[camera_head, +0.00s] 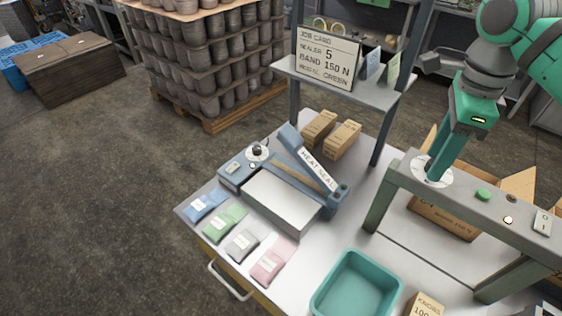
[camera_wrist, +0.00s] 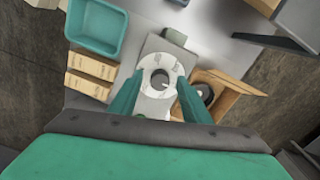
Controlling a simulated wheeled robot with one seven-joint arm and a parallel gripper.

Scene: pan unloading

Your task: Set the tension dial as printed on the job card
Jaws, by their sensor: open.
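The job card (camera_head: 328,60) stands on the upper shelf and reads sealer 5, band 150 N, with a last line that looks like pedal green. The tension dial is a pale round plate (camera_head: 421,176) on the grey beam, partly hidden by my gripper (camera_head: 436,168) in the head view. In the wrist view the dial plate (camera_wrist: 149,76) shows small marks around a grey central knob (camera_wrist: 160,80); its setting is too small to read. My gripper (camera_wrist: 158,98) is open, its green fingers apart on either side of the dial. Contact with the knob cannot be told.
The grey beam (camera_head: 510,225) also carries a green button (camera_head: 482,194) and other small fittings. The heat sealer (camera_head: 280,178), coloured packets and a teal bin (camera_head: 352,290) occupy the bench. The shelf post (camera_head: 388,122) stands left of my arm.

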